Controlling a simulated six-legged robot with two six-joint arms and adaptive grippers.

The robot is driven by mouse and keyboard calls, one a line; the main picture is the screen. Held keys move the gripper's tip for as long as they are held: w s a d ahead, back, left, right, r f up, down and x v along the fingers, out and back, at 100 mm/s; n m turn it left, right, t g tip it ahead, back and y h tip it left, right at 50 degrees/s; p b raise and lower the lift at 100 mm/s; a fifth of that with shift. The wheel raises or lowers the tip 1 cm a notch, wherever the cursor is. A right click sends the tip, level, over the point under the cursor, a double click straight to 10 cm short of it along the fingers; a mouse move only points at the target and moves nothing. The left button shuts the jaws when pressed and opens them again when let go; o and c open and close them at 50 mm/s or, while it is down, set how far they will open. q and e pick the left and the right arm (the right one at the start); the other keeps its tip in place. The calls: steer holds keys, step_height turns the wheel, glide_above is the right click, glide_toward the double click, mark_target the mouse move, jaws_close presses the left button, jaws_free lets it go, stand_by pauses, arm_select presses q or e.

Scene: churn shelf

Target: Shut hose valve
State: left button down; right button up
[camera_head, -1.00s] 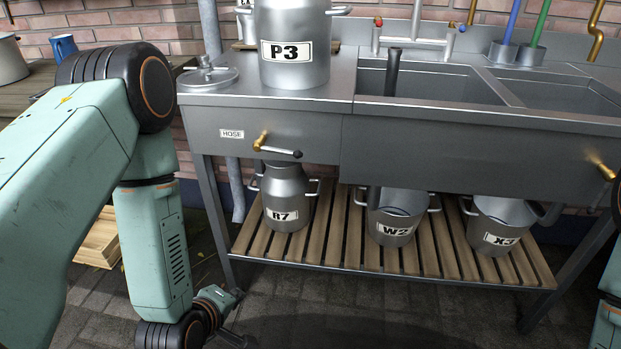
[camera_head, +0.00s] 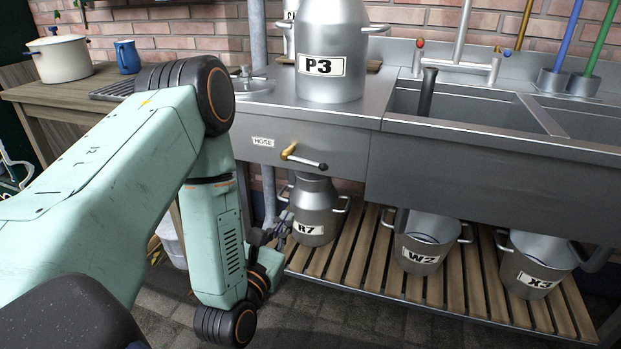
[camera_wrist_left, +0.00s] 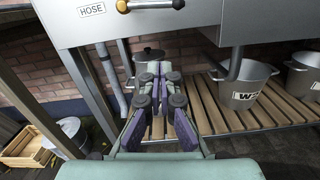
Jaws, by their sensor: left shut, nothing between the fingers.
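The hose valve (camera_head: 303,157) is a brass fitting with a lever ending in a black knob, on the steel front panel beside the HOSE label (camera_head: 263,142). Its lever points right and slightly down. In the left wrist view the valve (camera_wrist_left: 150,4) is at the top edge, partly cut off. My left gripper (camera_head: 283,226) is shut and empty, below the valve and in front of the lower left of churn R7 (camera_head: 316,207). Its fingers (camera_wrist_left: 159,75) point forward in the left wrist view, under the panel, clear of the valve. My right gripper is not in view.
Churn P3 (camera_head: 332,75) stands on the counter above the valve. A sink (camera_head: 465,105) is at the right. A wooden table (camera_head: 60,88) with a pot (camera_head: 60,58) stands at the left.

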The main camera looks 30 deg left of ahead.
arm_select(q)
steer(key=w+a+r, duration=0.2)
steer(key=w+r, duration=0.2)
steer(key=w, duration=0.6)
steer(key=shift+w, duration=0.35)
steer(key=shift+a+r+p, duration=0.15)
steer(key=shift+r+p, duration=0.05)
steer(key=shift+p, duration=0.1)
